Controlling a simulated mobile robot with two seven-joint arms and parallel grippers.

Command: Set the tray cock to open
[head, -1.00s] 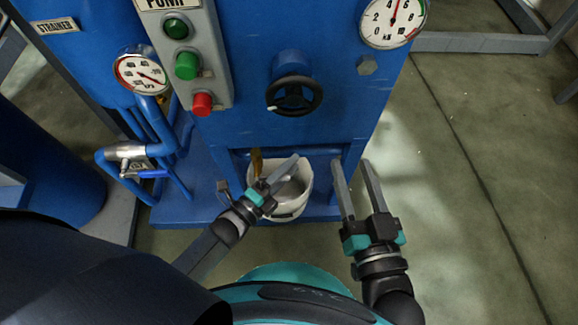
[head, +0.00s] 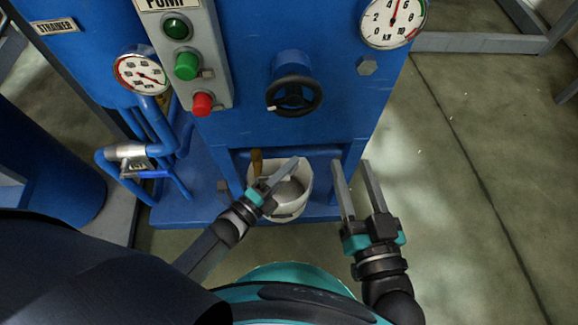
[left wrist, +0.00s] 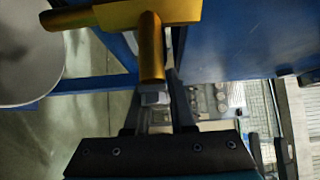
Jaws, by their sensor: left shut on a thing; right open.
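The tray cock is a brass T-shaped fitting. In the head view a small upright brass part (head: 257,162) of it shows above the white bucket, in the recess at the foot of the blue cabinet. In the left wrist view its brass body (left wrist: 170,12) lies across the top, with a rounded brass stem (left wrist: 151,50) pointing down between my fingers. My left gripper (head: 281,174) is shut on the tray cock; the exact contact is partly hidden. My right gripper (head: 352,175) is open and empty, right of the bucket.
The white bucket (head: 302,205) stands just below the left gripper. A black handwheel (head: 294,97), the pump button box (head: 220,60) and gauges are on the cabinet above. Blue pipes with a silver valve (head: 126,152) are at left. The floor at right is clear.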

